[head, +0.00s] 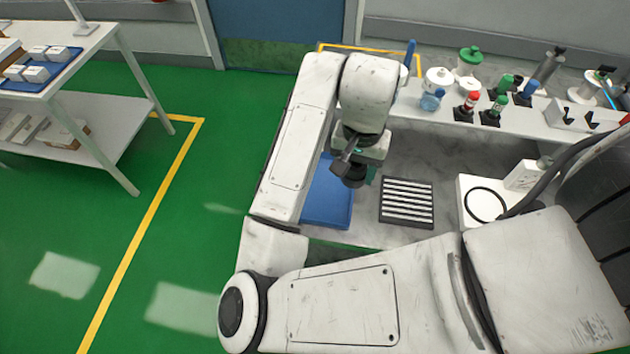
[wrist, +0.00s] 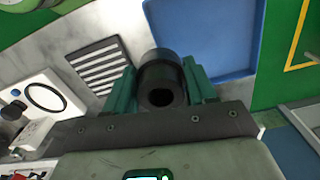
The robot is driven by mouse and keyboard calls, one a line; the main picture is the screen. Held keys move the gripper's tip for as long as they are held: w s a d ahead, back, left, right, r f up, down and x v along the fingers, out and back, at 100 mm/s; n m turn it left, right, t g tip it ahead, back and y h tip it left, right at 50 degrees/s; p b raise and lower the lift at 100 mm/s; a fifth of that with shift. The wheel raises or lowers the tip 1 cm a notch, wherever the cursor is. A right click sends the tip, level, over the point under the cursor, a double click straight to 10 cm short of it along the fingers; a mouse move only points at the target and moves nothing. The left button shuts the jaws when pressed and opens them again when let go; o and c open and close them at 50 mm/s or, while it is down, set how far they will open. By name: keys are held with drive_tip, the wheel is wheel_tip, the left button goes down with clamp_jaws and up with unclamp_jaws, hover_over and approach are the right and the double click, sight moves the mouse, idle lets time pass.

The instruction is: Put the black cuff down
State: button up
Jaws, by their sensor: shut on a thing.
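The black cuff (wrist: 163,85), a short dark cylinder with a round hole, is between the green fingers of my gripper (wrist: 164,92) in the wrist view. My gripper is shut on it. In the head view the cuff (head: 355,173) shows under my wrist, above the worktop, between a blue tray (head: 335,213) and a black-and-white slatted rack (head: 407,202). The wrist view also shows the blue tray (wrist: 205,35) just beyond the cuff and the slatted rack (wrist: 97,66) to its left. I cannot tell how high the cuff is above the surface.
A shelf behind the worktop holds several coloured-cap bottles, including a red-capped one (head: 468,104), and a white lidded jar (head: 438,80). A white device with a black ring (head: 484,204) stands at the right. A white side table (head: 82,40) stands at the far left.

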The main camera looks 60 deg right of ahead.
drive_tip(key=w+f+b, duration=0.1)
drive_tip(key=w+f, duration=0.2)
drive_tip(key=w, duration=0.1)
drive_tip(key=w+f+b, duration=0.1)
drive_tip(key=w+f, duration=0.3)
drive_tip(key=shift+w+f, duration=0.1)
drive_tip(key=shift+w, duration=0.1)
drive_tip(key=shift+w+f, duration=0.15)
drive_tip(key=shift+f, duration=0.6)
drive_tip(key=shift+w+f, duration=0.15)
drive_tip(key=shift+f, duration=0.95)
drive_tip(key=shift+f, duration=0.2)
drive_tip(key=o, duration=1)
drive_tip(key=shift+r, duration=0.1)
drive_tip(key=shift+o, duration=0.2)
